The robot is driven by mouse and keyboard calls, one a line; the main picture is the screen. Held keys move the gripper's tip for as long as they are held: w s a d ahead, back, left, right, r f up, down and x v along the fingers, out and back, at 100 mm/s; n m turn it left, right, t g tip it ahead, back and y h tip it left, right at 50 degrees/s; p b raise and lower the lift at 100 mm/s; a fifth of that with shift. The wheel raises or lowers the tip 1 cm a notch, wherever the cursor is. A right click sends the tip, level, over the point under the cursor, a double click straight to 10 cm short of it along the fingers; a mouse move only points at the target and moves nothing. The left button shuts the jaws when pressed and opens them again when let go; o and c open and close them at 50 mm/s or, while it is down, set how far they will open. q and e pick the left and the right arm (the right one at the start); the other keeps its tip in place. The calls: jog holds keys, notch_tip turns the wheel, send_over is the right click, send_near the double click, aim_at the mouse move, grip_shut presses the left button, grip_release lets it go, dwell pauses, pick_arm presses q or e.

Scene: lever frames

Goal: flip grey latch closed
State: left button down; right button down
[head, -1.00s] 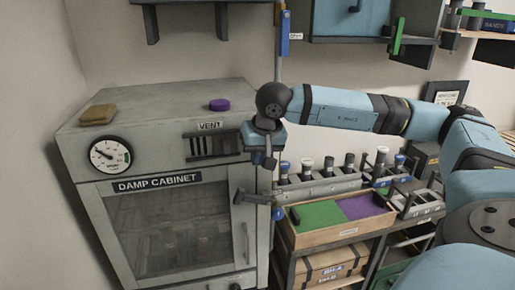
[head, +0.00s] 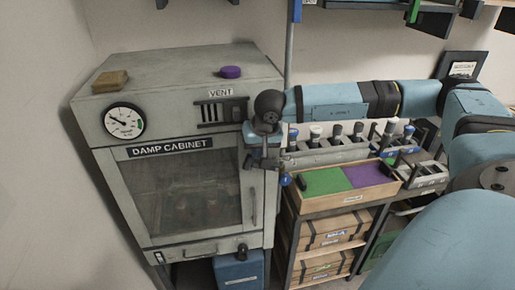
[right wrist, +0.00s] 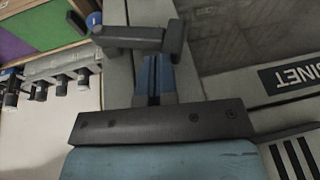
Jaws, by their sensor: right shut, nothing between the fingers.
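The grey latch (head: 264,163) sits on the front right edge of the damp cabinet (head: 190,190), beside the door, partly hidden behind my right gripper in the head view. In the right wrist view the latch (right wrist: 128,37) shows as a dark grey bar lying across the picture, with a short upright piece at its right end. My right gripper (head: 265,152) points down just above the latch. Its blue fingers (right wrist: 154,62) are shut and empty, with tips close to the bar. I cannot tell whether they touch it. My left gripper is not in view.
A blue knob (head: 285,180) sits right of the latch. A wooden tray (head: 345,200) with green and purple sections and a rack of several knobbed tools stand to the right. The cabinet top holds a sponge (head: 111,80) and a purple disc (head: 230,72).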

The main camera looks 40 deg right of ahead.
aim_at(246, 162)
jog(key=a+f+h+b, duration=0.1)
jog(key=b, duration=0.1)
jog(key=w+a+f+g+h+b, duration=0.1)
jog(key=f+b, duration=0.1)
jog(key=shift+w+a+f, duration=0.1)
jog(key=shift+w+f, duration=0.05)
jog(key=shift+w, duration=0.05)
jog(key=shift+a+f+b, duration=0.1)
jog(key=shift+a+b, duration=0.05)
jog(key=shift+b, duration=0.5)
jog(key=shift+a+r+b, duration=0.15)
jog(key=shift+r+b, duration=0.25)
jog(key=shift+r, duration=0.25)
jog(key=s+a+b, duration=0.2)
jog(key=s+a, duration=0.6)
jog(key=shift+s+a+b, duration=0.2)
jog(key=shift+s+b, duration=0.1)
jog(key=shift+s, duration=0.1)
